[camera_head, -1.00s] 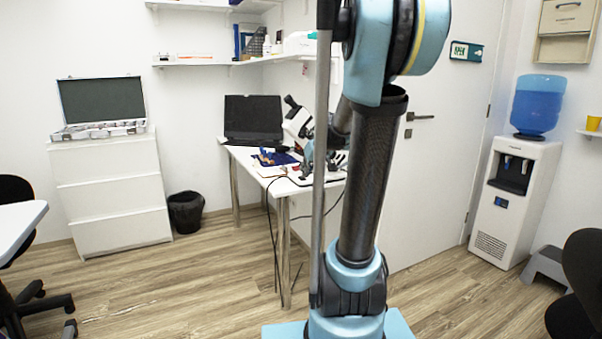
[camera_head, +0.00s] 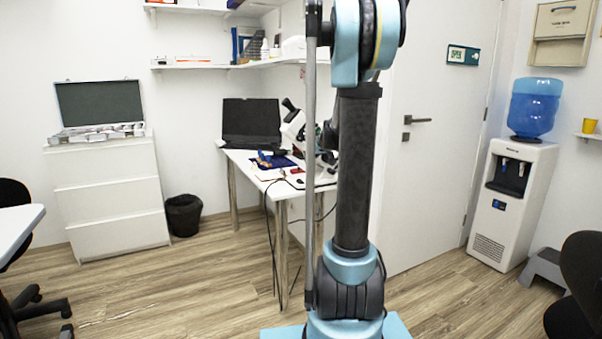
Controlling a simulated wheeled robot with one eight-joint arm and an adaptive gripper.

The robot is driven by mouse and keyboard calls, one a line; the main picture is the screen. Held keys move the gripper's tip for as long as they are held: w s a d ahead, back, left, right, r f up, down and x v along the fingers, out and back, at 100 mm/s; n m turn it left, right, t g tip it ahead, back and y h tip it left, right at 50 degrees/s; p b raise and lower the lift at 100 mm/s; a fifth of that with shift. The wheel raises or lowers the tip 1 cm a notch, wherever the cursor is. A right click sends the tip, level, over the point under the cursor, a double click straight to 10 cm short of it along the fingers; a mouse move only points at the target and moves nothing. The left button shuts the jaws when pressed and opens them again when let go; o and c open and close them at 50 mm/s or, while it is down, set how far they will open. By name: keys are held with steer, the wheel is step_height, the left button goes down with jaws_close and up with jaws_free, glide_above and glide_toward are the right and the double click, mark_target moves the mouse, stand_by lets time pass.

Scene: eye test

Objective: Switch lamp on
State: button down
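I cannot make out a lamp for certain. A white and black microscope (camera_head: 294,124) stands on the white table (camera_head: 243,160) in the middle, partly hidden behind my arm. My arm rises upright in front of the table's right part. My gripper cannot be made out; it is hidden behind my arm or outside the view.
A black laptop (camera_head: 251,122) stands open on the table, with cables hanging below. A black bin (camera_head: 184,214) stands beside white drawers (camera_head: 112,200). At the right are a door (camera_head: 425,190), a water dispenser (camera_head: 515,205) and a dark chair (camera_head: 580,285). The floor at front left is partly open.

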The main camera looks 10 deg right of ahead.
glide_above(300, 180)
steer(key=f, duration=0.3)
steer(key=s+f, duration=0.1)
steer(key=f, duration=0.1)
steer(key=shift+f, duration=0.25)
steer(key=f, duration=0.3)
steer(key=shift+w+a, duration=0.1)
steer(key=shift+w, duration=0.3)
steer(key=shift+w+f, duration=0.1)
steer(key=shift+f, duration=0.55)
